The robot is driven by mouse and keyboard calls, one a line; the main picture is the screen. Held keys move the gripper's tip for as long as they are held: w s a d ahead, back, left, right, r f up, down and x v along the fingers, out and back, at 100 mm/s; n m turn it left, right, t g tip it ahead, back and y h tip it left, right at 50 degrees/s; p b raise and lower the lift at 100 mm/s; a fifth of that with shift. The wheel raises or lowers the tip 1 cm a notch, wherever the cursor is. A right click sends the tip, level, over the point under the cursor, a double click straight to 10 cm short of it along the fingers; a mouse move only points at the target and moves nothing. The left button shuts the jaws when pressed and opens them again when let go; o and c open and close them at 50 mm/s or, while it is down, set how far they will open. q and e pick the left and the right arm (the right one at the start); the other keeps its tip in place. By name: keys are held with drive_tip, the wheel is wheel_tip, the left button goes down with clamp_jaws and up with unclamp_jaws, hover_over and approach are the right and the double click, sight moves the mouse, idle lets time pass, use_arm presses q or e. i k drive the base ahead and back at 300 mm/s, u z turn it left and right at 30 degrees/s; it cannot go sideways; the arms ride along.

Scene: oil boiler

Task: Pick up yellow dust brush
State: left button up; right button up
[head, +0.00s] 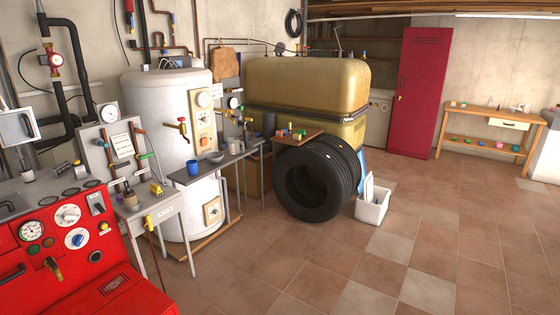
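A small yellow object (157,189) lies on the small grey table (160,208) beside the red boiler in the head view. It is too small for me to tell whether it is the yellow dust brush. A dark item with a thin handle (130,198) stands left of it on the same table. Neither of my grippers shows in the head view.
The red boiler (85,262) fills the lower left. A second table with a blue cup (193,168) and a bowl (215,157) stands before the white tank (165,110). Tyres (310,185) and a white bin (372,208) are mid-floor. The tiled floor (430,245) at right is clear.

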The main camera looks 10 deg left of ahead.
sight(155, 190)
drive_tip(key=u, duration=0.1)
drive_tip(key=i, duration=2.05)
drive_tip(key=u, duration=0.85)
drive_tip(key=i, duration=1.6)
drive_tip(key=u, duration=1.85)
drive_tip(key=i, duration=0.65)
drive_tip(key=u, duration=0.5)
